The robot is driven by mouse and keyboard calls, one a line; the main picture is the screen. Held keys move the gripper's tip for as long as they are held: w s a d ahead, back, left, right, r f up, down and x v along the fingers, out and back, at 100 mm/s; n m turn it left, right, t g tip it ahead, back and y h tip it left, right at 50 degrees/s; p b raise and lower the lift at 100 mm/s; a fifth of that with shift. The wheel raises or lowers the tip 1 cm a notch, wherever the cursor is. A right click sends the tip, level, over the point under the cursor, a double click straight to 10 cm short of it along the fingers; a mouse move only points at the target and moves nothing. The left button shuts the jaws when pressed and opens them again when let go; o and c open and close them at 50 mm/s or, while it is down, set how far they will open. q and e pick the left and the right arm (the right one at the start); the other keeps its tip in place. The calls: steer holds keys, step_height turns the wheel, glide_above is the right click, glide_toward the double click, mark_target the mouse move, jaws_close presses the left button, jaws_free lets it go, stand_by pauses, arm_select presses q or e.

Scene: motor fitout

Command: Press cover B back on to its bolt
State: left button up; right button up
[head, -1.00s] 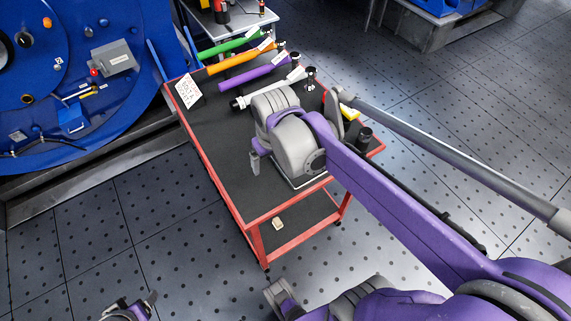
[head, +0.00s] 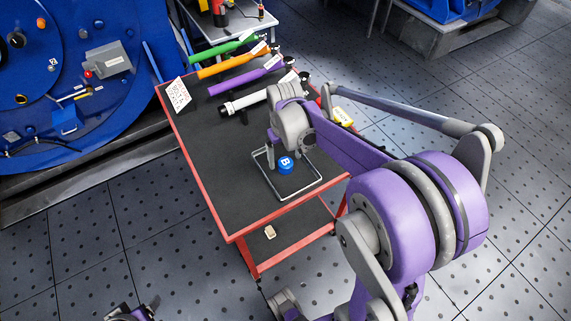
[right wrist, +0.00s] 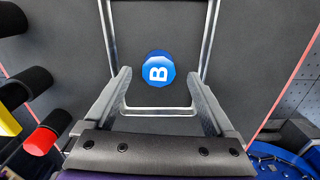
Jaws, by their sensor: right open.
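Cover B (head: 285,164) is a round blue cap with a white letter B. It sits on the dark top of the red-edged cart (head: 232,195), inside a bent metal wire frame (head: 296,193). In the right wrist view, cover B (right wrist: 158,70) lies between the fingertips of my right gripper (right wrist: 159,76), with a gap on each side. My right gripper (head: 286,150) is open and empty, pointing down over the cart. Part of my left gripper (head: 137,309) shows at the bottom left edge, and its jaws are unclear. I cannot pick out the cover's bolt.
Green (head: 222,46), orange (head: 228,64) and purple (head: 243,78) handled tools lie at the cart's far end, with a white one (head: 251,102). A sign (head: 178,95) stands at its left edge. A blue machine (head: 110,32) stands left. The cart's near left top is clear.

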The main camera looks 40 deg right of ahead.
mark_target(286, 162)
steer(key=shift+f, duration=1.55)
steer(key=c, duration=1.4)
